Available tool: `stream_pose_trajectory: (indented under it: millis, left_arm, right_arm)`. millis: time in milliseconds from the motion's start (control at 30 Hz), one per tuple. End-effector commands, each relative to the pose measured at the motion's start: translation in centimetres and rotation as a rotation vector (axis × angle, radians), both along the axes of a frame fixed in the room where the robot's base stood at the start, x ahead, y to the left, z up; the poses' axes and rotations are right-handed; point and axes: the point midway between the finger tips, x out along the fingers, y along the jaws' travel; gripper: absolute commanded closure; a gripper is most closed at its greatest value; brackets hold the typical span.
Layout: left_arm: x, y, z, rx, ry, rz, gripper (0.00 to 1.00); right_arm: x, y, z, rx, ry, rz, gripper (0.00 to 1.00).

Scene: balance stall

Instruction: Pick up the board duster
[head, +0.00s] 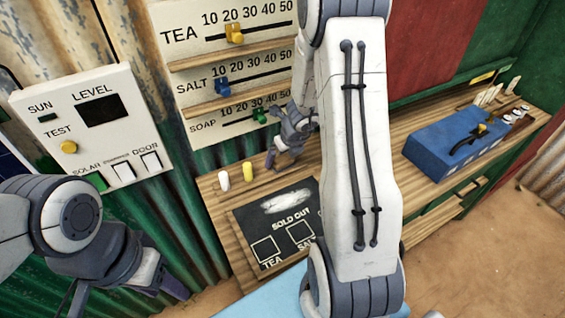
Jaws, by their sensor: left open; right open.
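I cannot make out the board duster; my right arm covers the middle of the view and may hide it. The small chalkboard (248,226) lies on the wooden counter, with "SOLD OUT", boxes marked TEA and SALT, and a white chalk smear. My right gripper (281,158) is open above the counter's back edge, just beyond the chalkboard and right of the yellow chalk; whether anything is between its fingers is unclear. My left gripper (165,282) is open at the lower left, away from the counter, partly cut off by the frame.
A white chalk piece (223,180) and a yellow one (248,172) stand on the counter (213,203). A panel of sliders (230,60) and a switch panel (82,125) hang behind. A blue box (440,150) with a lever sits on the right counter.

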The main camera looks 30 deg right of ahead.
Motion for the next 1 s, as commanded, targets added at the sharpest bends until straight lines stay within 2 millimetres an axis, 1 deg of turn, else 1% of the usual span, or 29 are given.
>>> stream_pose_trajectory:
  millis: [33,67,100,167,200,233,567,1000]
  left_arm:
    - [0.0,0.0,0.0,0.0,0.0,0.0,0.5]
    - [0.0,0.0,0.0,0.0,0.0,0.0,0.5]
    - [0.0,0.0,0.0,0.0,0.0,0.0,0.5]
    - [0.0,0.0,0.0,0.0,0.0,0.0,0.5]
    - [0.0,0.0,0.0,0.0,0.0,0.0,0.5]
    - [0.0,0.0,0.0,0.0,0.0,0.0,0.5]
    - [0.0,0.0,0.4,0.0,0.0,0.0,0.5]
    - [0.0,0.0,2.8,0.0,0.0,0.0,0.5]
  right_arm:
    - [0.0,0.0,0.0,0.0,0.0,0.0,0.0]
    - [0.0,0.0,0.0,0.0,0.0,0.0,0.11]
    - [0.0,0.0,0.0,0.0,0.0,0.0,0.27]
    - [0.0,0.0,0.0,0.0,0.0,0.0,0.5]
    - [0.0,0.0,0.0,0.0,0.0,0.0,0.65]
    - [0.0,0.0,0.1,0.0,0.0,0.0,0.7]
    - [0.0,0.0,0.4,0.0,0.0,0.0,0.7]
    - [-0.1,-0.1,2.8,0.0,0.0,-0.001,0.7]
